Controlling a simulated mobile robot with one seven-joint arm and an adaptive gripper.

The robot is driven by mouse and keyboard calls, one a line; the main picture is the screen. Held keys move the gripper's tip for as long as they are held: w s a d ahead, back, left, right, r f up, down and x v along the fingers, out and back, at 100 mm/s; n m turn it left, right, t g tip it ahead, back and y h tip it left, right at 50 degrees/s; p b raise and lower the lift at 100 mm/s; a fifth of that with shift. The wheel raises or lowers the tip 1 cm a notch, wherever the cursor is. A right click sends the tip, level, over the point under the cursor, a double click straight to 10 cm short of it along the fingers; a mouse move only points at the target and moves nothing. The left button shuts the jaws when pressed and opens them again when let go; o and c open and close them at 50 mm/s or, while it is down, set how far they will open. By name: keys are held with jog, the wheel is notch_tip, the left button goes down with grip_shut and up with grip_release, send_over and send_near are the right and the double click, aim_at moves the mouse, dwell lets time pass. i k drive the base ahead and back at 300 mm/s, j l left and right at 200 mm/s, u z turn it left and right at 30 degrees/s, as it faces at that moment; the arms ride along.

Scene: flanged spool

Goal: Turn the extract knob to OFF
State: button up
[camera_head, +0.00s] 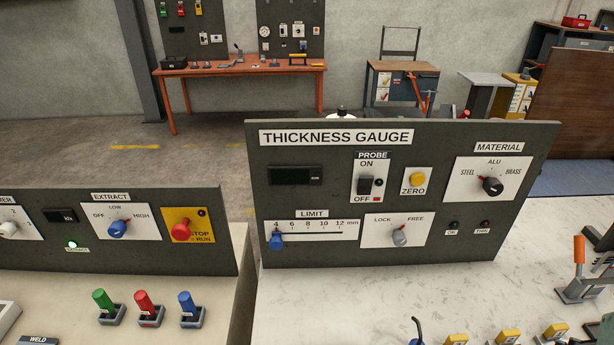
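The extract knob (117,229) is a blue rotary knob on a white plate marked OFF, LOW and HIGH, on the dark panel (225,235) at the left. Its small red pointer leans up and to the right, toward the HIGH side and away from OFF. The EXTRACT label (111,197) is above the plate. My gripper is not in view.
A red STOP/RUN button (182,230) on a yellow plate is right of the knob. A lit green lamp (72,244) is at lower left. Green, red and blue levers (144,302) stand in front. The larger thickness gauge panel (330,185) stands to the right.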

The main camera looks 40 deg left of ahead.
aim_at(118, 228)
jog(key=k+j+u, duration=0.3)
jog(key=j, duration=0.3)
jog(key=k+j+u, duration=0.15)
jog(key=k+j, duration=0.15)
jog(key=k+j+u, duration=0.15)
jog(key=j, duration=0.25)
jog(key=k+j, duration=0.15)
jog(key=j, duration=0.25)
jog(key=k+j, duration=0.2)
jog(key=j, duration=0.15)
jog(key=k+j, duration=0.15)
jog(key=j, duration=0.25)
jog(key=k+j+u, duration=0.1)
jog(key=j, duration=0.3)
jog(key=k+j, duration=0.25)
jog(key=j, duration=0.15)
jog(key=k+j, duration=0.15)
jog(key=j, duration=0.25)
jog(key=k+j, duration=0.2)
jog(key=j, duration=0.2)
jog(key=k+j+u, duration=0.1)
jog(key=j, duration=0.25)
jog(key=i+j+u, duration=0.2)
jog(key=i+l, duration=0.05)
jog(key=l, duration=0.05)
